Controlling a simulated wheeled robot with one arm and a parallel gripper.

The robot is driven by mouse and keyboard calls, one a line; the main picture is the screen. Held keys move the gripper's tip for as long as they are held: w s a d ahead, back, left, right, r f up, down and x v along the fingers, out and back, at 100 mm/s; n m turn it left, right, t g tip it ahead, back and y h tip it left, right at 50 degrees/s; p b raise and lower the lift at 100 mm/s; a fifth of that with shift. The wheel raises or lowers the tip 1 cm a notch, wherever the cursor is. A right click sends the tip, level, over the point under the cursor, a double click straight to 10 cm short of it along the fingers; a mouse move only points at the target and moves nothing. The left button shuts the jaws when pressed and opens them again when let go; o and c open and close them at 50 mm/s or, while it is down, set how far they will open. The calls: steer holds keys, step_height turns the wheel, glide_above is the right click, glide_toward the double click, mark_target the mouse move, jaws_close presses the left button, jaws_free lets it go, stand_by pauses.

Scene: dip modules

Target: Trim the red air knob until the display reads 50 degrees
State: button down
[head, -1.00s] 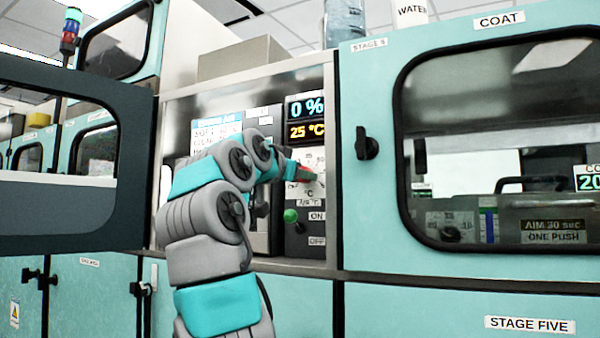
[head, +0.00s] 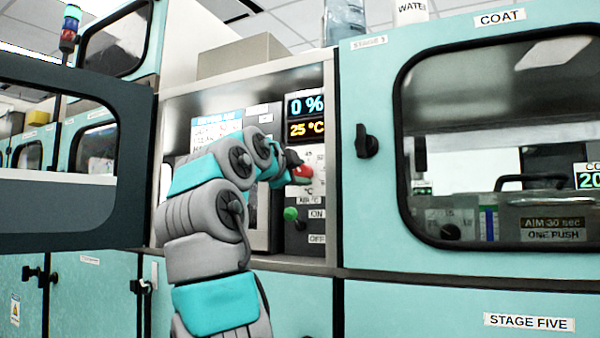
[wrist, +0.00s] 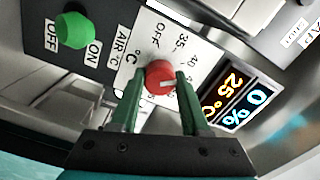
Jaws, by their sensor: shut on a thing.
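The red air knob (wrist: 160,76) sits on a white dial plate marked OFF, 35, 40 and further figures, with "AIR °C" beside it. My gripper (wrist: 158,82) is shut on the red knob, one green finger on each side. In the head view the red knob (head: 302,174) shows at the end of my arm, partly covered by my gripper (head: 294,170). The display (head: 306,130) reads 25 °C in orange; it also shows in the wrist view (wrist: 230,95). The white pointer line on the knob is small.
A green knob (head: 291,214) with ON and OFF labels sits just below the red one. A 0 % readout (head: 306,106) is above the temperature. An open dark door (head: 70,235) stands at left. A black latch (head: 367,143) juts out at right.

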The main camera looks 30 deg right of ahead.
steer(key=m, duration=1.1)
steer(key=shift+m, duration=1.9)
steer(key=shift+f, duration=0.1)
steer(key=shift+c, duration=1.9)
jaws_free()
